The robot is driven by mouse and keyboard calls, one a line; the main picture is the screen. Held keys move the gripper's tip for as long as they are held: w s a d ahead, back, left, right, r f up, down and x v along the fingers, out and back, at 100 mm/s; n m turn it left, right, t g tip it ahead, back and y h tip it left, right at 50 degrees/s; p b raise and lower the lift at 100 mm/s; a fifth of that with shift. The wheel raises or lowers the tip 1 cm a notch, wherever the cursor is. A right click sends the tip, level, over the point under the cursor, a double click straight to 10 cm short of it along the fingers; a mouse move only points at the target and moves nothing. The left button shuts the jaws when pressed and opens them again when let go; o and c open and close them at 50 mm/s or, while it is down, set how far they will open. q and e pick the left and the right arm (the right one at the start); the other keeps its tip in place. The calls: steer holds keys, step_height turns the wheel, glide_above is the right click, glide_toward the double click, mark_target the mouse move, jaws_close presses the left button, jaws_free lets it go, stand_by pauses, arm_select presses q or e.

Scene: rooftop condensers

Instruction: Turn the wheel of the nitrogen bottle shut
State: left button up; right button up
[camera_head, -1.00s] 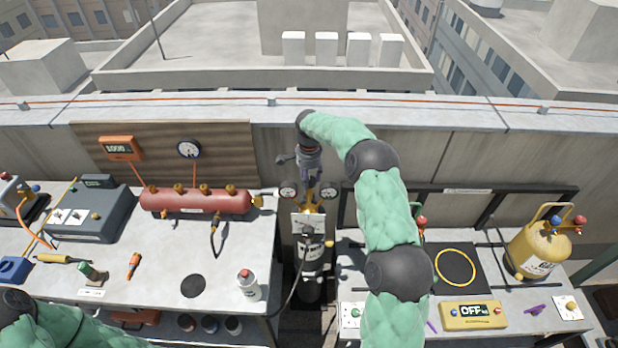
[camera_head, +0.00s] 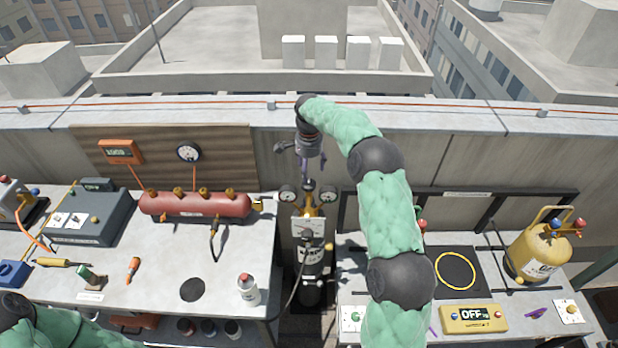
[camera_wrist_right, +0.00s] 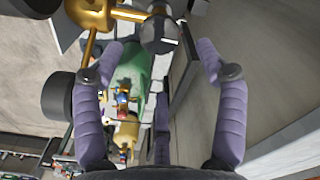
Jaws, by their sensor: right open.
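The nitrogen bottle (camera_head: 312,289) stands upright, dark with a pale label, in the gap between two benches. Brass fittings and two round gauges top it. A small dark wheel (camera_head: 309,185) is at the top; what looks like this wheel is a dark faceted knob on brass in the right wrist view (camera_wrist_right: 160,34). My right gripper (camera_head: 306,171) is just above the wheel. Its purple fingers in the wrist view (camera_wrist_right: 160,48) are open and empty, with the knob just past the tips. Whether they touch is unclear. My left arm is at the lower left; its gripper is out of frame.
The left bench holds a red manifold (camera_head: 196,204) and a white bottle (camera_head: 248,290). The right bench holds a yellow cylinder (camera_head: 538,255) and a yellow OFF box (camera_head: 472,318). A parapet wall stands behind. A dark hose (camera_head: 294,284) hangs beside the nitrogen bottle.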

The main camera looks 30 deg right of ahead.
mark_target(309, 183)
steer(key=shift+r, duration=2.7)
